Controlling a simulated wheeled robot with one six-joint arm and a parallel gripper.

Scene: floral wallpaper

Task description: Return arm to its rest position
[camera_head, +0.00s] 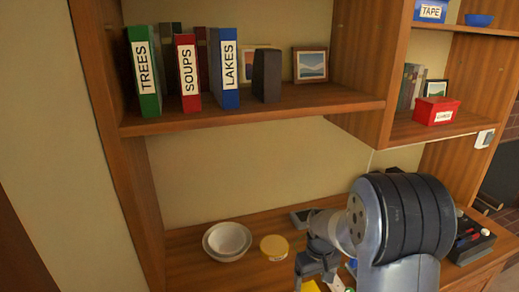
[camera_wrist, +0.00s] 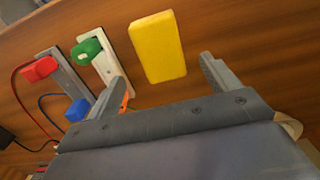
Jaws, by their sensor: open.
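My gripper (camera_wrist: 163,82) is open and empty in the wrist view, its two fingers spread wide above the wooden desk (camera_wrist: 230,35). A yellow block (camera_wrist: 158,47) lies beyond and between the fingertips, apart from them. In the head view my arm reaches down over the right part of the desk, and my gripper (camera_head: 318,272) is partly hidden by my own arm links. A bit of yellow (camera_head: 310,287) shows below it at the bottom edge.
Power strips with a green plug (camera_wrist: 88,50), a red plug (camera_wrist: 39,69) and a blue plug (camera_wrist: 77,110) lie left of my gripper. Stacked bowls (camera_head: 227,240) and a yellow-lidded tub (camera_head: 274,247) stand on the desk. A shelf (camera_head: 270,112) with labelled books (camera_head: 224,75) overhangs it.

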